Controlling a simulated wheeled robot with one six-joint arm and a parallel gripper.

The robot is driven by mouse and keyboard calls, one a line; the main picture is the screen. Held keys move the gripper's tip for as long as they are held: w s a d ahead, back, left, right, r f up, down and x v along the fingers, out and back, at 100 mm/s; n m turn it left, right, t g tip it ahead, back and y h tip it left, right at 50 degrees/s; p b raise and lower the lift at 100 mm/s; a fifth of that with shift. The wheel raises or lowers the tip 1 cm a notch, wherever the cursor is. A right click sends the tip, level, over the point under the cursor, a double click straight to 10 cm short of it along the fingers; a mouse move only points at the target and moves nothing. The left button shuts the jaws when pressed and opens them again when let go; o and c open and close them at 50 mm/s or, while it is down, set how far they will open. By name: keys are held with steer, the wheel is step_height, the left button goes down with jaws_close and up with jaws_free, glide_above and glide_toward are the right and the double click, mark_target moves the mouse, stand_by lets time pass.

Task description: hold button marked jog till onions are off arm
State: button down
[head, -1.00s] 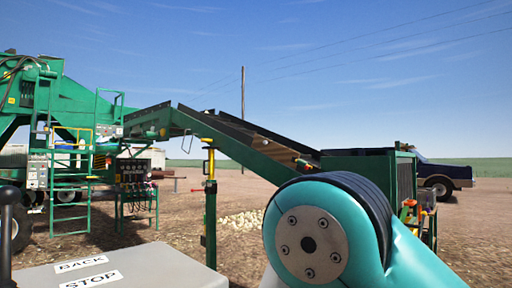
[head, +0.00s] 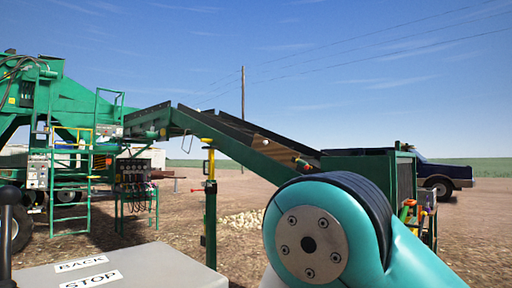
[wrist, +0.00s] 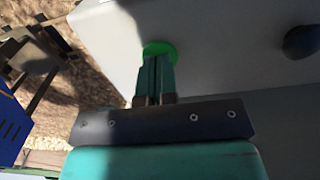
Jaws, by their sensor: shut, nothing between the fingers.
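In the wrist view, the two fingers of my gripper (wrist: 157,62) are shut together with nothing between them. Their tips are at a round green button (wrist: 158,46) on a pale grey panel (wrist: 225,50). The tips cover part of the button and seem to touch it; how far it is pressed I cannot tell. No jog label can be read. In the head view, the green elevator arm (head: 235,148) slopes up to the left. A brownish patch (head: 268,142) shows on its belt, and a few small pale lumps, perhaps onions (head: 303,164), lie lower down.
A black knob (wrist: 301,42) stands on the panel to the right. In the head view, the panel carries BACK (head: 81,264) and STOP (head: 91,280) labels. A pale onion pile (head: 243,218) lies on the ground under the elevator. A dark pickup (head: 445,176) stands behind.

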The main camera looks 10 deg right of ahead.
step_height(320, 180, up, 7)
steer(key=p, duration=0.6)
steer(key=shift+r, duration=0.15)
stand_by(0.7)
steer(key=s+d+r+y, duration=0.1)
steer(key=s+d+r, duration=0.2)
steer(key=r, duration=0.4)
steer(key=s+d+r+y, duration=0.1)
steer(key=s+d+r, duration=0.2)
steer(key=r, duration=0.5)
steer(key=s+d+r+y, duration=0.2)
steer(key=s+d+r, duration=0.2)
steer(key=r, duration=0.4)
steer(key=shift+s, duration=0.2)
